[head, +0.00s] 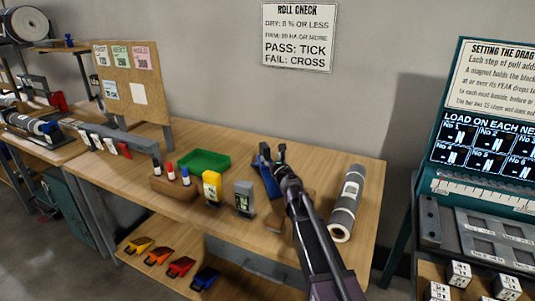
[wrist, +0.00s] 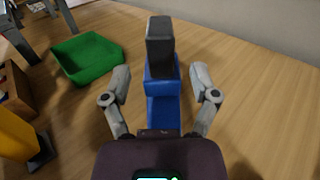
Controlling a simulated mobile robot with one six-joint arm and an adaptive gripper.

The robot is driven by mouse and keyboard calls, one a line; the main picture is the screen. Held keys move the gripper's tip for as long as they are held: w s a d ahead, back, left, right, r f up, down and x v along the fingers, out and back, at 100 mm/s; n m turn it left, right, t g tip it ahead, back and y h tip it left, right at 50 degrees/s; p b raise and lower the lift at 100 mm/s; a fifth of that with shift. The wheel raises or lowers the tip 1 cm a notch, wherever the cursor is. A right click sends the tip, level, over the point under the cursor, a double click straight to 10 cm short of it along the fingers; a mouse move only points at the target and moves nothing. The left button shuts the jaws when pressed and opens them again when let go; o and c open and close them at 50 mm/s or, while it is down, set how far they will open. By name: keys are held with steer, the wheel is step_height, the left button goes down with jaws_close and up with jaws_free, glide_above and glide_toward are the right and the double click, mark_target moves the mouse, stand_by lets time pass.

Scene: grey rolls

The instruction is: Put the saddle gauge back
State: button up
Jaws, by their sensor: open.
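A blue piece with a dark grey block on top, which may be the saddle gauge, stands on the wooden table. It shows in the wrist view (wrist: 162,95) and, partly hidden by my arm, in the head view (head: 266,176). My gripper (wrist: 160,82) is open, with one finger on each side of the blue piece. I cannot tell whether the fingers touch it. In the head view my gripper (head: 268,156) is small and dark at the blue piece. A grey roll (head: 346,203) lies on the table to the right of my arm.
A green tray (head: 205,161), a yellow device (head: 212,188), a grey device (head: 244,198) and a wooden block with markers (head: 172,187) stand left of my gripper. A brown piece (head: 275,222) lies by my arm. The back right table is clear.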

steer(key=v, duration=0.4)
steer(key=shift+s+d, duration=0.15)
steer(key=shift+s, duration=0.25)
stand_by(0.4)
